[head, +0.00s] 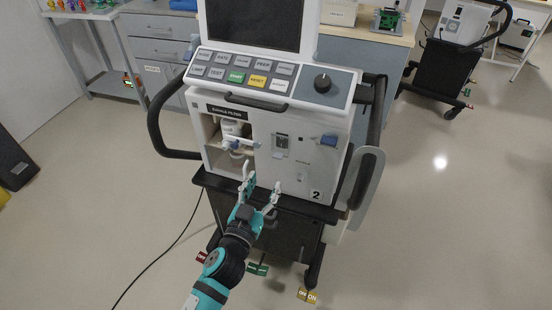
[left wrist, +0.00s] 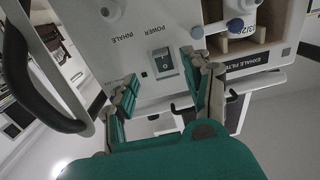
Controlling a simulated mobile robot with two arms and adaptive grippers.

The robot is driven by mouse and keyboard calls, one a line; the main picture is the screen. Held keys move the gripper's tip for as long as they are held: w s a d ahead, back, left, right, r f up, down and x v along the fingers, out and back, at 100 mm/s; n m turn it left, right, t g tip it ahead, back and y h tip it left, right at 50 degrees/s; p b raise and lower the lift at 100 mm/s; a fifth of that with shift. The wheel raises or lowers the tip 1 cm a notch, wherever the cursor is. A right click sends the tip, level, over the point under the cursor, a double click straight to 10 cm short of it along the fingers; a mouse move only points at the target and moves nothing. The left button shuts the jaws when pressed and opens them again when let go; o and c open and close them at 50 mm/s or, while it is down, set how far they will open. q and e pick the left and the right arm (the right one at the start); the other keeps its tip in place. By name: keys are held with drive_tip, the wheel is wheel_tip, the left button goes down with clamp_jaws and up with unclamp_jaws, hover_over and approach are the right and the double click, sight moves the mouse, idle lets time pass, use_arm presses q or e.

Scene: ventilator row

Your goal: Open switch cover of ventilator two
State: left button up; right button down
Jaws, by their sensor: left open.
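Ventilator two (head: 318,170), a white unit with a "2" label, stands on a dark cart. Its power switch (head: 281,143) sits on the front panel, right of the open filter bay. My left gripper (head: 262,186) is open and empty, below and left of the switch in the head view. In the left wrist view the switch appears between its fingers (left wrist: 163,78). My right gripper is not in view.
The exhale filter bay (head: 232,138) holds a white part with a blue one. A blue knob (head: 328,140) is right of the switch. Dark handles (head: 162,120) flank the unit. A cable (head: 160,250) lies on the floor at left. Open floor is at right.

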sight(279, 146)
use_arm(q)
drive_tip(key=x, duration=0.9)
drive_tip(key=shift+w+d, duration=0.2)
drive_tip(key=shift+w, duration=0.1)
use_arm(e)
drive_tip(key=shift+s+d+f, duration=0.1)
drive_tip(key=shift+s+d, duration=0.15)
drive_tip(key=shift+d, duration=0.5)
use_arm(q)
drive_tip(key=shift+c, duration=0.3)
